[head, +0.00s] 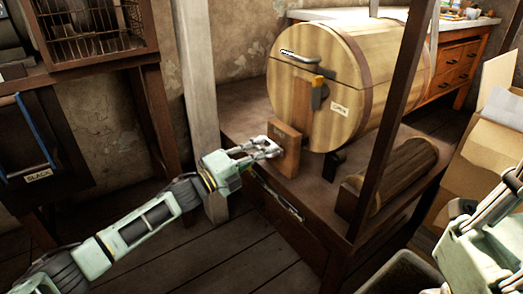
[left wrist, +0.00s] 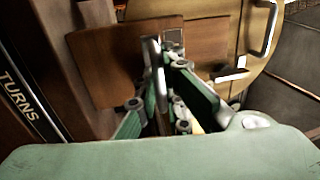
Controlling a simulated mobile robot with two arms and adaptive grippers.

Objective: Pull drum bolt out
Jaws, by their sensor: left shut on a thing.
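The wooden drum (head: 330,85) lies on its side on a brown stand, its round end facing me, with a metal handle (head: 300,57) near the top. A brown wooden block (head: 287,150) stands upright in front of that end; it also shows in the left wrist view (left wrist: 105,65). My left gripper (head: 268,148) is at the block's left face, its fingers closed on a small part there, which I take to be the drum bolt. The fingers hide most of the bolt. My right gripper (head: 513,182) is at the right edge, partly cut off; its jaw opening is unclear.
A dark post (head: 395,110) rises in front of the drum. A log-like wooden roller (head: 405,180) lies at the stand's right. An open cardboard box (head: 480,155) is at the right. A grey post (head: 200,80) stands left of the drum.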

